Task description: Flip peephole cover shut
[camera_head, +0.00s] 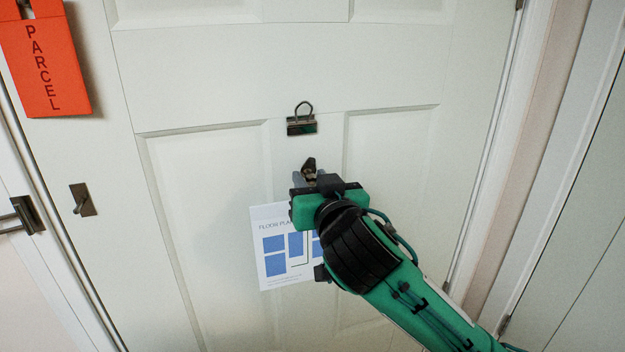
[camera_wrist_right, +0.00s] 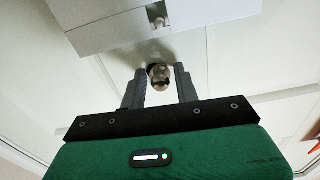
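The peephole fitting (camera_head: 309,172) is a small brass-brown piece on the white door, below the binder clip. A dark pointed piece (camera_head: 308,162), which looks like its cover, sticks up at the top; its exact angle is hard to tell. My right gripper (camera_head: 310,180) is at the fitting, coming from the lower right and hiding its lower part. In the right wrist view the fingers (camera_wrist_right: 161,88) are apart, with the dark round fitting (camera_wrist_right: 158,76) showing between and just beyond their tips. Contact cannot be told. My left gripper is not in view.
A black binder clip (camera_head: 301,125) is on the door just above. A floor plan sheet (camera_head: 272,277) hangs below, partly behind my right gripper. An orange PARCEL tag (camera_head: 45,62) hangs upper left. A latch turn (camera_head: 82,200) is at left.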

